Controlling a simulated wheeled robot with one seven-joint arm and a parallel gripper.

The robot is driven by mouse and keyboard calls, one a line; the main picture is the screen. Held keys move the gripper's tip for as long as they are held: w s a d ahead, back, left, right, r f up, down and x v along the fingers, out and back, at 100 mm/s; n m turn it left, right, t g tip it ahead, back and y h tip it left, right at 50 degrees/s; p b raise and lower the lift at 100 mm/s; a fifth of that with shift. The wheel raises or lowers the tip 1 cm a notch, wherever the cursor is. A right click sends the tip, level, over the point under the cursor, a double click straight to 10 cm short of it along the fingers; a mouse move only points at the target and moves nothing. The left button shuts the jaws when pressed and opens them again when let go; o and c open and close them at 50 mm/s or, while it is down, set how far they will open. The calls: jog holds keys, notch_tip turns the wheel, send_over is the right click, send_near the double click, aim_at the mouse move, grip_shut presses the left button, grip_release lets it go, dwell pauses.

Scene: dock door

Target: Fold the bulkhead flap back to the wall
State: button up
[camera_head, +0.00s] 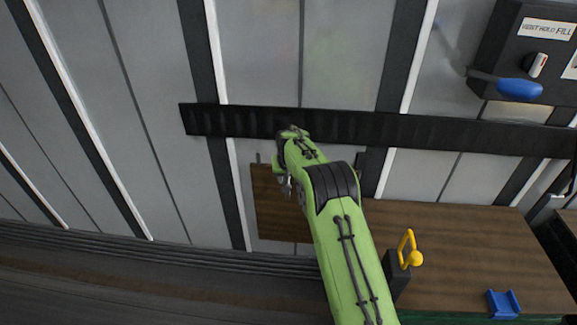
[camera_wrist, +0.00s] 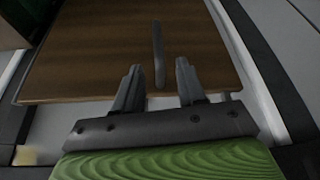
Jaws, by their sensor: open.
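A brown wood-grain panel, apparently the flap (camera_head: 275,213), shows to the left of my arm in the head view, in front of the grey wall; my arm hides its right part. A brown board (camera_wrist: 95,50) fills the upper wrist view, with a slim grey upright bar (camera_wrist: 158,52) near its edge. My gripper (camera_wrist: 157,68) is open, and the bar appears between its two fingers. I cannot tell whether they touch it. In the head view my gripper (camera_head: 284,184) is partly hidden by my own wrist, near the panel's top edge.
A black rail (camera_head: 330,126) crosses the ribbed wall above. A brown worktop (camera_head: 460,245) lies right of my arm, with a yellow hook-shaped piece (camera_head: 407,246) and a blue bracket (camera_head: 503,305). A dark box with a blue-ended lever (camera_head: 519,89) hangs upper right.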

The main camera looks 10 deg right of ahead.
jog(key=p+v, duration=0.1)
jog(key=v, duration=0.8)
jog(key=s+d+r+p, duration=0.1)
jog(key=s+r+p, duration=0.1)
jog(key=s+r, duration=1.75)
jog(key=s+f+n+t+p, duration=0.1)
jog(key=s+f, duration=0.2)
jog(key=s, duration=1.9)
jog(key=shift+s+d+f+p, duration=0.2)
jog(key=shift+s+d+p, duration=0.05)
jog(key=shift+s+p, duration=0.1)
